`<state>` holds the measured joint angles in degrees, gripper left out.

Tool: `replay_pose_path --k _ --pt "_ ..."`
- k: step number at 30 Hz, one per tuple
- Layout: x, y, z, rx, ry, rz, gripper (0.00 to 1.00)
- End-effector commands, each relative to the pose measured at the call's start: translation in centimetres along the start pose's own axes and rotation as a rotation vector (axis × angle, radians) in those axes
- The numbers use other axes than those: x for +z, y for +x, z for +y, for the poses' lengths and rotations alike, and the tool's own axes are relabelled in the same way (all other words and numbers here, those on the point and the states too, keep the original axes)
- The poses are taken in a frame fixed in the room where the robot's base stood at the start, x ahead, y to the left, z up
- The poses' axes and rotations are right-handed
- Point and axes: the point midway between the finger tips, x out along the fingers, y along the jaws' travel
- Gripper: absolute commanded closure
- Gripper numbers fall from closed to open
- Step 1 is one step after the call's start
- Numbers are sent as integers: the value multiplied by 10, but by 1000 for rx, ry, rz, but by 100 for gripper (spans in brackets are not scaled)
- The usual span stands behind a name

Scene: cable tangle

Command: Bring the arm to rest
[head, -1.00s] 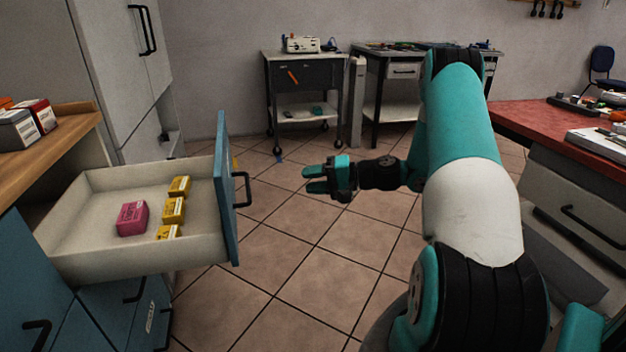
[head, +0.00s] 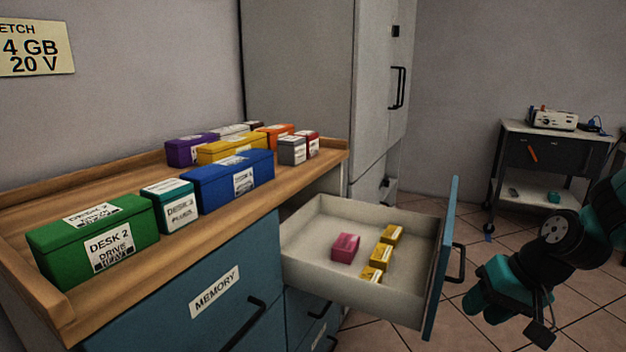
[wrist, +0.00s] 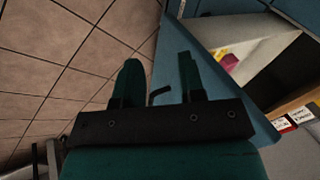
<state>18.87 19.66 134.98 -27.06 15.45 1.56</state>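My gripper (head: 484,306) is at the lower right of the head view, just right of the open drawer's front. In the wrist view its two teal fingers (wrist: 159,75) stand apart with nothing held between them. The drawer's blue front (head: 441,262) and black handle (head: 458,263) are close by in the head view. In the wrist view the black handle (wrist: 158,93) shows in the gap between the fingers, beyond them. My arm runs off the right edge of the head view, so most of it is hidden.
The pulled-out drawer (head: 310,262) holds a pink box (head: 345,247) and several yellow boxes (head: 382,257). A wooden counter (head: 150,262) above carries several coloured boxes, including a green one (head: 85,250). A wheeled cart (head: 545,150) stands at the back right. Tiled floor is open right of the drawer.

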Motion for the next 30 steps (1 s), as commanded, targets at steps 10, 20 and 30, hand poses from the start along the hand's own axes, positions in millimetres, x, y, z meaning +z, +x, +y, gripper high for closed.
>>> replay_pose_path --k 10,20,30 --pt "61 -43 -12 339 -214 -12 64" --pt "114 -63 -92 174 -447 -114 64" --pt "185 -119 -169 -34 -759 -275 64"
